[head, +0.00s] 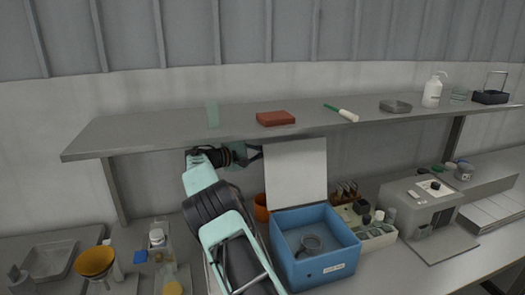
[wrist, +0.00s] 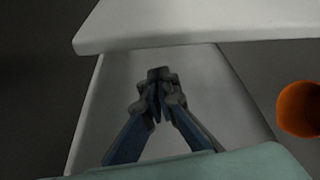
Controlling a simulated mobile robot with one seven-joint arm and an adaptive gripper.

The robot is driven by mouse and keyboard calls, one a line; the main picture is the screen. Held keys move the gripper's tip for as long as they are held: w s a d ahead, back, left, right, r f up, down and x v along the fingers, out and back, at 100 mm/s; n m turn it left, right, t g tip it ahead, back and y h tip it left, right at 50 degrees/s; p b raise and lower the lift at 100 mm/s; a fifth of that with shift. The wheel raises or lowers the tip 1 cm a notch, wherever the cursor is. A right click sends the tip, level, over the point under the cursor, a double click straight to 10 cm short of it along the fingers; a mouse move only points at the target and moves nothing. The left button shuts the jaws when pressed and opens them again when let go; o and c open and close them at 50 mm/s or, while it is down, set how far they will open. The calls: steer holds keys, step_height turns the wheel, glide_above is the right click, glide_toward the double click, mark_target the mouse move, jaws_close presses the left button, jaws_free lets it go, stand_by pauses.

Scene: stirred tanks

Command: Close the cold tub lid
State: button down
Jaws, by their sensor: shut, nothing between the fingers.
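The cold tub (head: 318,272) is a blue open-topped box on the bench in the head view, with a round dark-rimmed vessel inside. Its white lid (head: 296,175) stands upright at the tub's back edge, open. My gripper (head: 256,153) is just left of the lid's upper part, under the shelf. In the wrist view my gripper (wrist: 158,76) is shut and empty, its fingertips together before a pale panel. A white slab edge crosses the top of that view. I cannot tell whether the fingers touch the lid.
A grey shelf (head: 180,128) runs above my arm and the lid, with a red block (head: 275,118) on it. An orange cup (head: 261,207) stands behind the tub's left side and shows in the wrist view (wrist: 301,108). A rack of bottles (head: 375,240) is right of the tub.

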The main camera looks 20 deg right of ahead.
mark_target(273, 151)
steer(key=shift+s+a+r+p, duration=0.1)
steer(key=shift+s+r, duration=0.15)
steer(key=shift+s, duration=0.25)
steer(key=shift+s+d+r+p, duration=0.1)
steer(key=shift+s+r, duration=0.15)
steer(key=shift+s, duration=0.25)
steer(key=shift+s+a+r+p, duration=0.1)
steer(key=shift+s+r, duration=0.15)
steer(key=shift+s, duration=0.25)
steer(key=shift+s+f+b, duration=0.1)
steer(key=shift+b, duration=0.2)
